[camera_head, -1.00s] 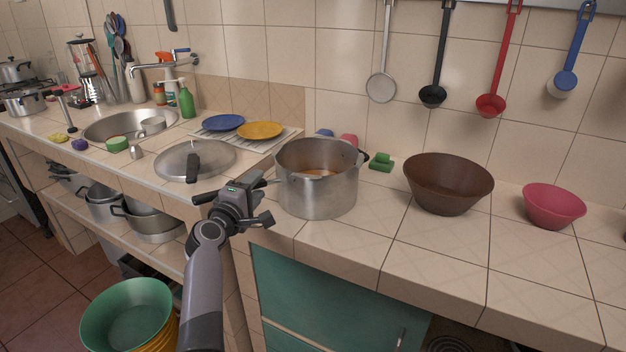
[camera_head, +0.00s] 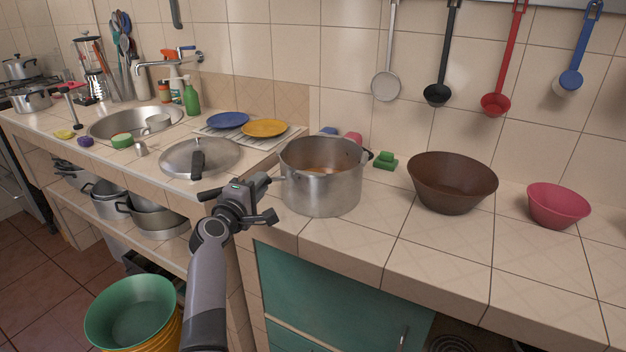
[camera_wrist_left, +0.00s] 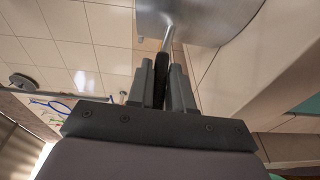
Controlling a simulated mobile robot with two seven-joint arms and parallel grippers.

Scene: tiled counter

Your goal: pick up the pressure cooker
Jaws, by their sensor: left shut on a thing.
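The pressure cooker (camera_head: 322,190) is a large silver metal pot, open at the top, with something brownish inside. It stands upright on the tiled counter at the middle of the head view. My left gripper (camera_head: 270,186) is at its left side, shut on the cooker's handle. In the left wrist view the fingers (camera_wrist_left: 167,75) close around the dark handle, and the metal cooker wall (camera_wrist_left: 205,18) shows at the top. A silver lid (camera_head: 205,154) with a black handle lies on the counter to the left. My right gripper is not in view.
A brown bowl (camera_head: 452,185) and a pink bowl (camera_head: 558,206) stand to the right. Blue (camera_head: 228,120) and yellow (camera_head: 265,128) plates sit on a rack at the left, near the sink (camera_head: 105,127). Ladles hang on the wall.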

